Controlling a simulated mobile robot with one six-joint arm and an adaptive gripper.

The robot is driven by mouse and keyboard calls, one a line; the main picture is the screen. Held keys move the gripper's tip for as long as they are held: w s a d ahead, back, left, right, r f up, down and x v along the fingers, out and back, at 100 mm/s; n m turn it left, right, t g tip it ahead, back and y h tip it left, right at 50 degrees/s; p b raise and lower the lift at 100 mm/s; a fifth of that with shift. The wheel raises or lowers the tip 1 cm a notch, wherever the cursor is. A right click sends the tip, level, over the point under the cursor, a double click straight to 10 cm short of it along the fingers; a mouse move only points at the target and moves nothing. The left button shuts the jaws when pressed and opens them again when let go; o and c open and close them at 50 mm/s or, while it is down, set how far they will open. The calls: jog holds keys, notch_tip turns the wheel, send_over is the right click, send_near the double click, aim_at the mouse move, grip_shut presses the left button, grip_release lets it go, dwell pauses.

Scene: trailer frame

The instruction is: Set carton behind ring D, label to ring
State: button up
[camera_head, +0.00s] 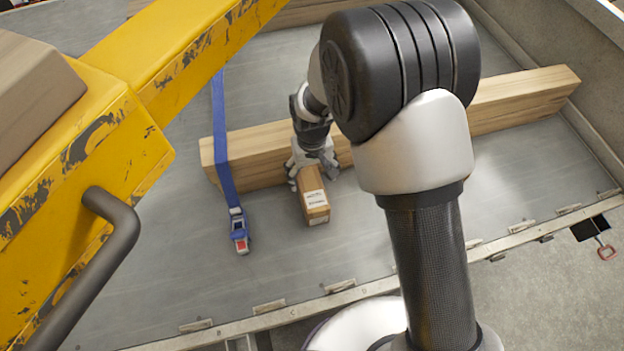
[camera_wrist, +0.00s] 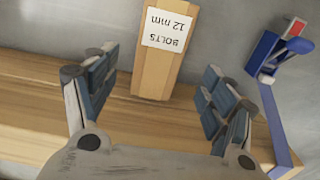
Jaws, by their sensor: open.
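The brown carton (camera_head: 316,203) lies on the trailer deck in front of a timber beam, its long side running away from the near edge. White labels show on its top and near end. In the wrist view the carton (camera_wrist: 152,78) has a label reading "BOLTS 12 mm". My gripper (camera_head: 311,166) is at the carton's far end; in the wrist view its open fingers (camera_wrist: 157,88) stand either side of it with gaps. Several small lashing fittings (camera_head: 340,286) line the deck's near edge; I cannot tell which is ring D.
The timber beam (camera_head: 258,155) crosses the deck beside my gripper. A blue strap (camera_head: 222,130) with a buckle (camera_head: 239,232) lies left of the carton. A yellow steel frame (camera_head: 120,130) fills the left. Deck between carton and near edge is clear.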

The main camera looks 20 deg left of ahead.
jog(key=shift+r+p, duration=0.45)
jog(key=shift+r, duration=1.55)
jog(key=shift+r, duration=0.1)
jog(key=d+r+m+t, duration=0.2)
jog(key=d+r+m, duration=0.2)
jog(key=d+r, duration=1.4)
jog(key=s+d+r+m+t, duration=0.1)
jog(key=s+d+r+m, duration=0.1)
jog(key=s+d+r, duration=0.2)
jog(key=s+d+r+m+t, duration=0.1)
jog(key=s+d+r, duration=0.4)
jog(key=s+d, duration=0.5)
jog(key=shift+s+d+m+t, duration=0.15)
jog(key=shift+m+t, duration=0.15)
jog(key=shift+m, duration=0.2)
jog(key=shift+c, duration=0.5)
